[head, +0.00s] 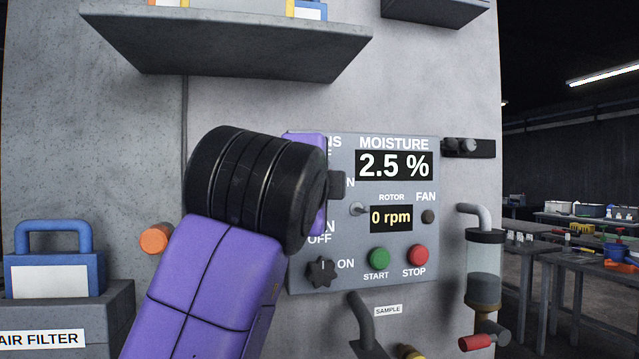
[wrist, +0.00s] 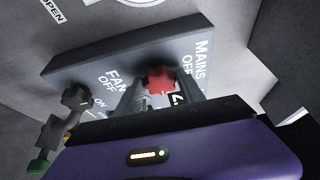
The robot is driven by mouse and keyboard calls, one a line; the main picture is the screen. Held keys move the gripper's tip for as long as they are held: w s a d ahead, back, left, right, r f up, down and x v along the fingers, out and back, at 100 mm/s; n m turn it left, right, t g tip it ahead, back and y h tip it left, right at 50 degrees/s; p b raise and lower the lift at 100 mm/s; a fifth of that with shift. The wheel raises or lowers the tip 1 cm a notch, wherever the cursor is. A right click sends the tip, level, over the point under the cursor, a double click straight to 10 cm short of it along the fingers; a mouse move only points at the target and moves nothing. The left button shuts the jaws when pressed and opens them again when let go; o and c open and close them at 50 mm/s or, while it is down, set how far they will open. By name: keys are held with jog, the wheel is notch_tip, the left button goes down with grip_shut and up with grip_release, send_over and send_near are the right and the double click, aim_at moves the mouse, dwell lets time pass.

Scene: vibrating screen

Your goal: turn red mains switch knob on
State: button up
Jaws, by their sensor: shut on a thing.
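The red mains switch knob (wrist: 160,79) shows in the wrist view between the two fingers of my gripper (wrist: 158,93), close to the panel's MAINS and OFF labels. My gripper is shut on the knob. The knob's exact pointing angle is hard to tell. In the head view my purple and black arm covers the knob and most of the MAINS label. A dark fingertip of my gripper (head: 337,185) shows at the arm's right edge, against the grey control panel (head: 345,283).
The black fan knob (head: 321,272) sits low on the panel, and also shows in the wrist view (wrist: 76,97). A green START button (head: 379,257) and red STOP button (head: 415,255) are to its right. The displays read 2.5 % and 0 rpm. A shelf (head: 230,45) overhangs above.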

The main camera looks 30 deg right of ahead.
jog(key=shift+d+f, duration=0.1)
jog(key=o, duration=1.3)
jog(key=shift+s, duration=0.1)
jog(key=v, duration=0.7)
jog(key=shift+s+a+b, duration=0.25)
jog(key=shift+s+b, duration=0.05)
jog(key=shift+b, duration=0.1)
